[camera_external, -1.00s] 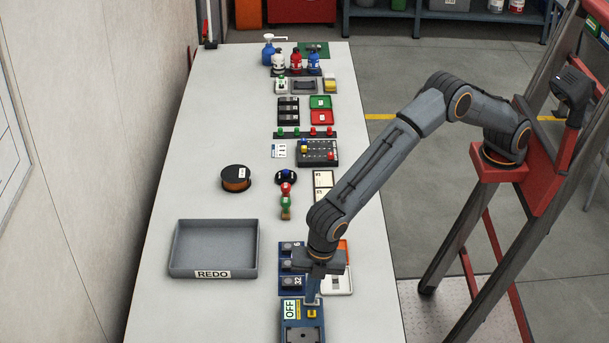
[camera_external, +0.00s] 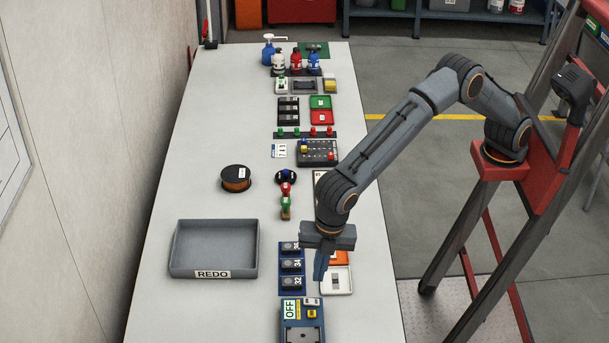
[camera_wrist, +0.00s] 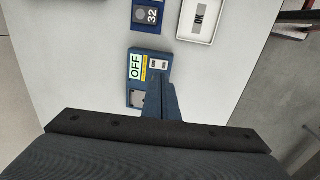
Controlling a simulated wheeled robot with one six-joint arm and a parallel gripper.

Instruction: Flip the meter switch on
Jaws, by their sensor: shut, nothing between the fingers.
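The blue meter (camera_external: 302,333) lies at the near end of the bench. Its pale green display (camera_external: 290,310) reads OFF, and the same reading shows in the wrist view (camera_wrist: 137,66). A small yellow switch (camera_external: 312,314) sits beside the display, with a small white label above it. My gripper (camera_external: 320,279) points down, shut and empty, above the bench and beyond the meter in the external view. In the wrist view, the closed fingers (camera_wrist: 160,80) overlap the meter and hide part of its lower face, including much of the switch area.
A blue rack with numbered dark pieces (camera_external: 291,266) lies just beyond the meter. A white tray marked OK (camera_wrist: 185,36) is beside it. A grey REDO tray (camera_external: 214,250) stands at left. The bench (camera_external: 190,315) left of the meter is bare.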

